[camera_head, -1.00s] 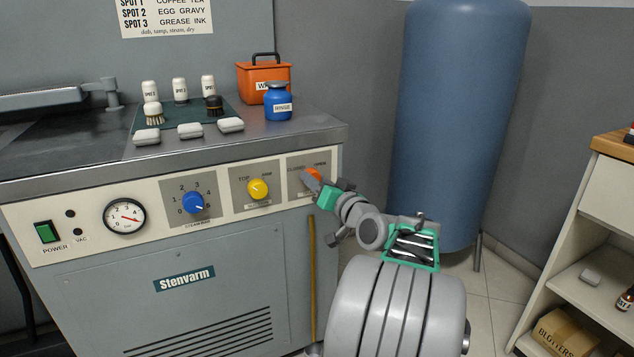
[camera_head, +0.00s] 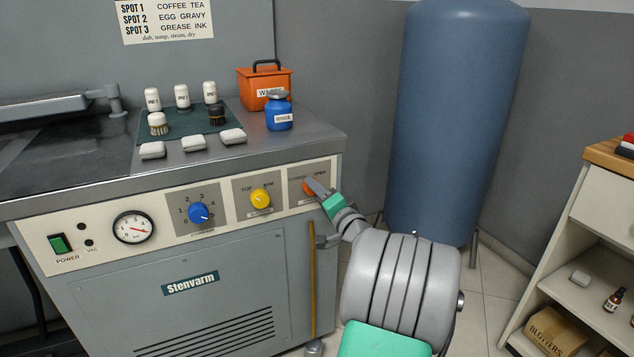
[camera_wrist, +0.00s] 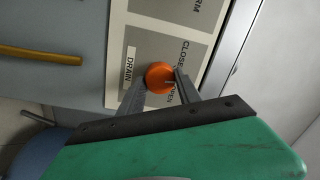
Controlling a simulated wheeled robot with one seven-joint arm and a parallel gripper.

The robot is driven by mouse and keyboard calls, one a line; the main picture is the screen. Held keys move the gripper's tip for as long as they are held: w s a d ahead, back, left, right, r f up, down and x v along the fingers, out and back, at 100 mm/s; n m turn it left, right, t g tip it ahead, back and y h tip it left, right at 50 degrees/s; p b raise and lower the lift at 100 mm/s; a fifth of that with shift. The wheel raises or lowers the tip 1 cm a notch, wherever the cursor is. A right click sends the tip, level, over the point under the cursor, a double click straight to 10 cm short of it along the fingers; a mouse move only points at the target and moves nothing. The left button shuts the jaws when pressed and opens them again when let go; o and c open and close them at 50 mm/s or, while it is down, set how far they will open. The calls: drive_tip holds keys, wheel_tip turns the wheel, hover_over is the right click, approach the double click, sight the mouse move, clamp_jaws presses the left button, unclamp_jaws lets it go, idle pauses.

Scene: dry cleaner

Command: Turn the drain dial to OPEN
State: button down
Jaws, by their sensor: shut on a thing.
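The orange drain dial (camera_head: 308,187) is on the right end of the machine's front panel. It also shows in the wrist view (camera_wrist: 159,76), between the printed words CLOSED and OPEN, with DRAIN printed beside it. My gripper (camera_head: 316,188) is shut on the dial, with one finger on each side of it in the wrist view. A small mark on the dial's face seems to lie on the side toward OPEN, but it is too small to be sure. In the head view my fingers partly cover the dial.
A yellow knob (camera_head: 260,198) and a blue knob (camera_head: 198,213) sit left of the dial. A blue tank (camera_head: 455,120) stands behind my arm, and shelves (camera_head: 580,235) stand at the right.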

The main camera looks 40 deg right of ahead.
drive_tip(key=shift+a+m+h+p, duration=0.1)
drive_tip(key=shift+m+h+p, duration=0.25)
drive_tip(key=shift+m+p, duration=2.3)
drive_tip(key=shift+m+h+p, duration=0.35)
drive_tip(key=shift+m+p, duration=1.95)
drive_tip(key=shift+m, duration=0.65)
drive_tip(key=shift+f, duration=0.15)
drive_tip(key=c, duration=0.8)
unclamp_jaws()
drive_tip(key=shift+c, duration=0.2)
drive_tip(key=v, duration=0.7)
drive_tip(key=shift+s, duration=0.35)
